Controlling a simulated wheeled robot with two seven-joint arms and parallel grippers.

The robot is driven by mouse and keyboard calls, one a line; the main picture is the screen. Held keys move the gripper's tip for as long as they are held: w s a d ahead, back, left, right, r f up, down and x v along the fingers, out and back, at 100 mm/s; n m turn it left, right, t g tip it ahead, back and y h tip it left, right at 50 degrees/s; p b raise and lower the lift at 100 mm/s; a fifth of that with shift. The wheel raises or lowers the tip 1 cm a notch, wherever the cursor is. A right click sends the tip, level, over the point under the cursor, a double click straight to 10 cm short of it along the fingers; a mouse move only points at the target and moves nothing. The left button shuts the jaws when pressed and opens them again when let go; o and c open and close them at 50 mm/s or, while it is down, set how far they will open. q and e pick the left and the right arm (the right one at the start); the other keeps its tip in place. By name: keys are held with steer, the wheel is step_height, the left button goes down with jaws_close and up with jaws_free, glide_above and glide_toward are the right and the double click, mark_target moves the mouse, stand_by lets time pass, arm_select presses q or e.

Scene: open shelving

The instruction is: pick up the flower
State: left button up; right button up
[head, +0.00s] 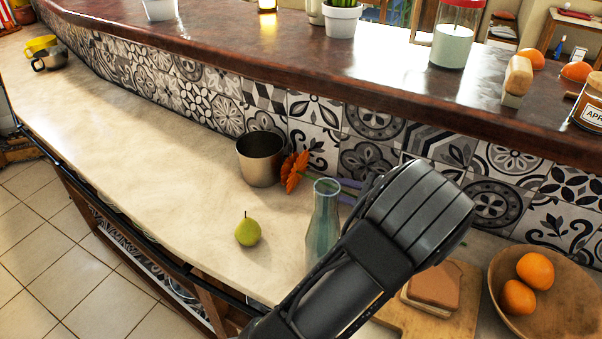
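The orange flower (294,171) is on the cream counter. Its bloom faces left beside the metal cup (261,158), and its stem runs right behind the neck of the green glass bottle (323,220). One arm of mine, apparently the left, rises from the bottom edge and bends near the tiled wall. Two bluish bars right of the bottle neck may be my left gripper (352,190), close to the stem. The bottle and my arm hide most of it, so its opening and any contact with the stem are unclear. My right gripper is not in view.
A green pear (248,230) sits left of the bottle. A cutting board (445,315) with bread and a wooden bowl (557,314) of oranges are at right. The raised brown shelf (250,55) and tiled wall bound the back. The counter's left stretch is mostly clear.

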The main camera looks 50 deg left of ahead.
arm_select(q)
jaws_close()
steer(key=shift+a+r, duration=0.1)
stand_by(0.6)
